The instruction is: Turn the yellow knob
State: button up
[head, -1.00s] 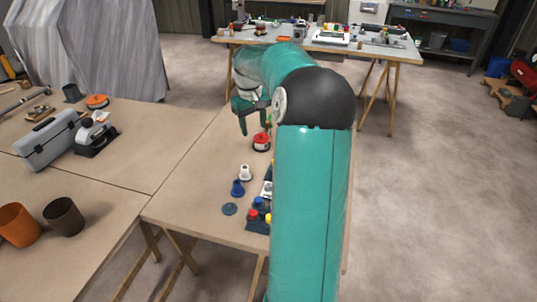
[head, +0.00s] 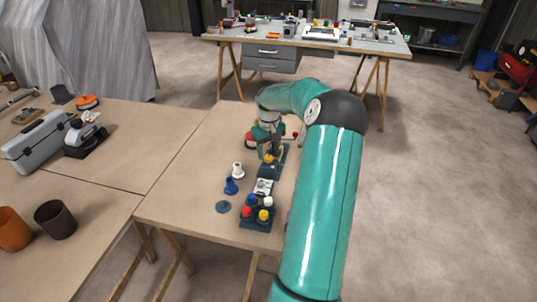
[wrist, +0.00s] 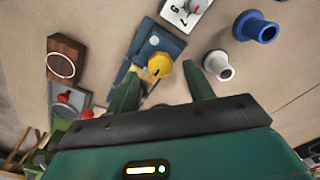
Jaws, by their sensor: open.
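The yellow knob (wrist: 160,65) sits on a dark blue block (wrist: 170,45) and has a dark mark on its face in the wrist view. In the head view the knob (head: 268,159) shows just below my gripper (head: 268,149), on the right part of the near table. My gripper (wrist: 164,70) is open, with one green finger on each side of the knob in the wrist view. I cannot tell whether the fingertips are level with the knob or above it, and no contact shows.
A white numbered dial (wrist: 186,12), a white flanged piece (wrist: 218,65) and a blue one (wrist: 256,28) are close by. A wooden block (wrist: 66,58) and red-knobbed item (wrist: 65,97) lie left. A coloured button box (head: 257,217) stands at the table's front.

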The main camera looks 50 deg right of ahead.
jog(key=shift+f, duration=1.1)
jog(key=shift+c, duration=0.4)
jog(key=c, duration=0.9)
